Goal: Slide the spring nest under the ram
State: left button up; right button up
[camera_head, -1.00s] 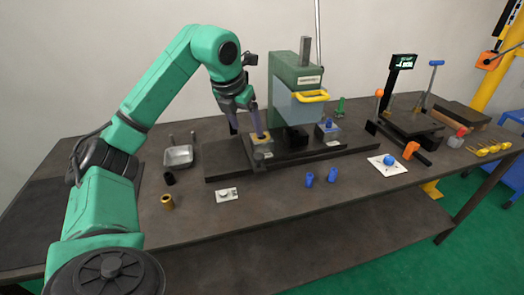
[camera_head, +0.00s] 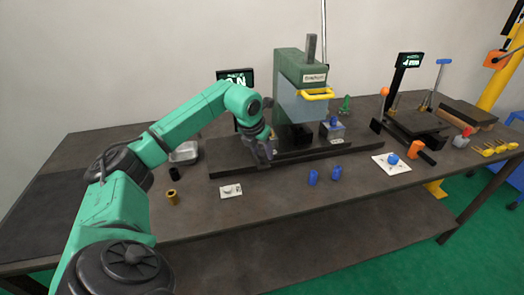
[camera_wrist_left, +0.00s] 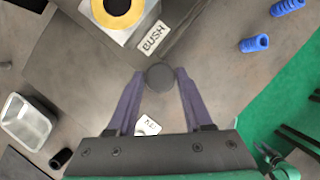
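The green press (camera_head: 300,85) stands on a long dark slide base (camera_head: 230,162). The nest with a blue part (camera_head: 333,128) sits right of the press opening; its label is too small to read. The other nest, labelled BUSH (camera_wrist_left: 118,12), has a yellow ring and shows at the top of the left wrist view; in the head view my gripper mostly hides it. My left gripper (camera_head: 262,158) points down at the slide's front left. In the wrist view its fingers (camera_wrist_left: 160,75) stand either side of a dark round knob (camera_wrist_left: 160,78); contact is unclear. My right gripper is not in view.
A metal tray (camera_wrist_left: 27,120) is at left. A white card with a blue part (camera_head: 391,163) lies at right.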

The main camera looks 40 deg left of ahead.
pick_arm(q)
grip_shut()
jog(key=shift+r, duration=0.1)
dwell(1.1)
